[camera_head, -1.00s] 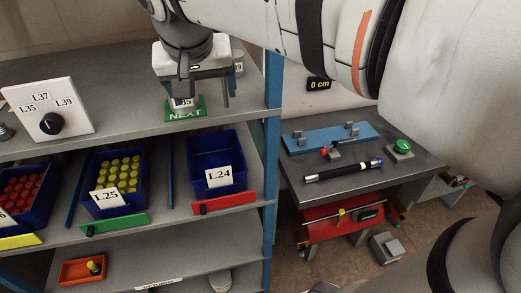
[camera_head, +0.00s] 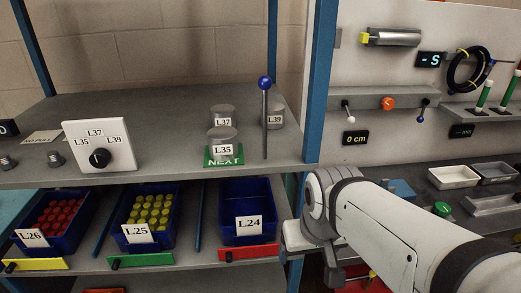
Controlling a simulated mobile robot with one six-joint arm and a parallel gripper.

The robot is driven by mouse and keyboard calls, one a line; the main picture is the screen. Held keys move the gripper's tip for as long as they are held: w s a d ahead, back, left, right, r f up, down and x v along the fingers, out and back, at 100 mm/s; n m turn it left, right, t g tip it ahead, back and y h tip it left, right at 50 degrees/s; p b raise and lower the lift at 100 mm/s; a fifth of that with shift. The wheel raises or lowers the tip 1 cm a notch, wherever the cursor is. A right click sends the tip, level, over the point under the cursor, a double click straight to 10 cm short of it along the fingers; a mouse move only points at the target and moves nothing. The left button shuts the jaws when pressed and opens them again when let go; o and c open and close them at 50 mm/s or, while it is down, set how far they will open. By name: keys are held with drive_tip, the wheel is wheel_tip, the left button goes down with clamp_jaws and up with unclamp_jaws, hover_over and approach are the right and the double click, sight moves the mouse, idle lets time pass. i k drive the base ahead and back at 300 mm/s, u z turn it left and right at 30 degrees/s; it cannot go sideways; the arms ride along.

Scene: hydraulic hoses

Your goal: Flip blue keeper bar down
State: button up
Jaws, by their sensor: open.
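An upright dark rod with a blue ball on top (camera_head: 265,115) stands on the upper shelf, right of the cylinder labelled L35 (camera_head: 221,140). It is the blue-marked bar I see standing up; I cannot tell for sure that it is the keeper bar. My gripper (camera_head: 318,268) is at the shelf's right post, below the upper shelf's level in the picture, and apart from the rod. It is open and appears empty; its fingers are partly hidden.
Cylinders L37 (camera_head: 223,115) and L39 (camera_head: 274,118) stand behind L35. A white dial box (camera_head: 99,146) is at left. Blue bins sit on the lower shelf (camera_head: 186,251). A blue post (camera_head: 320,85) divides the shelf from the bench at right.

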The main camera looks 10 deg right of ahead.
sight(265, 82)
drive_tip(key=u, duration=0.55)
drive_tip(key=k, duration=1.55)
drive_tip(key=z, duration=0.45)
drive_tip(key=i, duration=1.05)
drive_tip(key=z, duration=0.1)
